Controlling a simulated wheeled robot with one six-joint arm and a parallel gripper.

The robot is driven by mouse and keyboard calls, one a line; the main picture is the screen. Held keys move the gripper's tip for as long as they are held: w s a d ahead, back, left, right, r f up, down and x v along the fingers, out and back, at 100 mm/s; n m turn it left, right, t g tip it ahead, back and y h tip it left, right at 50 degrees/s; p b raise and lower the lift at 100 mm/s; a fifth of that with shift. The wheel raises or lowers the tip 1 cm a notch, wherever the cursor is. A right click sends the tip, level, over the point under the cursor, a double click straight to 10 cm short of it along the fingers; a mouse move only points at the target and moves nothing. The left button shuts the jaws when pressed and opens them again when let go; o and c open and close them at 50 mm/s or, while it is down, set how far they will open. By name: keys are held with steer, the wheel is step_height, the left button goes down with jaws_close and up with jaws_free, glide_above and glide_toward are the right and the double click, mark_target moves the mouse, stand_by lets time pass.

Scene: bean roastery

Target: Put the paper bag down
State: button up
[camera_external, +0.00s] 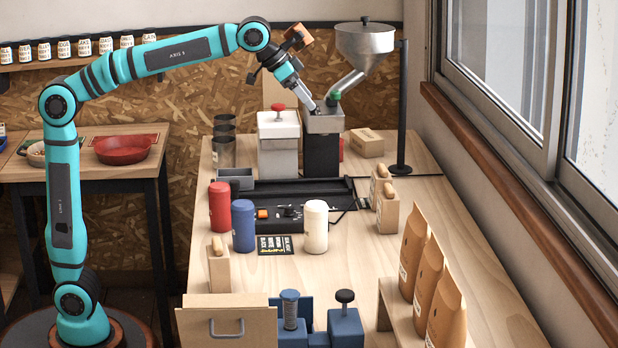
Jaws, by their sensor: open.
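Three brown paper bags stand upright in a row on a low wooden stand (400,318) at the right front: a rear bag (413,250), a middle bag (428,280) and a front bag (446,312). I cannot tell which one the task means. My gripper (314,106) is far from them, at the back of the table, pointing down at the top of a grey and black square container (322,150). Its jaws are open and no bag shows in them. Whether the tips touch the container is too small to tell.
A white canister with a red knob (278,140) stands left of the container, and a steel hopper (364,45) hangs to its right. Red (220,207), blue (243,226) and cream (315,227) cylinders stand mid-table. Bare wood (375,260) lies right of them. A window borders the right.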

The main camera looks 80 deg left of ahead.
steer(key=s+a+t, duration=0.2)
steer(key=s+t, duration=0.3)
steer(key=s, duration=1.5)
steer(key=s+f+t, duration=0.2)
steer(key=s+f, duration=0.3)
steer(key=s, duration=0.3)
steer(key=s+a+f+t, duration=0.1)
steer(key=s+f+t, duration=0.1)
steer(key=s+f, duration=0.3)
steer(key=s, duration=0.4)
steer(key=shift+s+f+t, duration=0.15)
steer(key=shift+f+t, duration=0.05)
steer(key=shift+t, duration=0.2)
steer(key=o, duration=0.3)
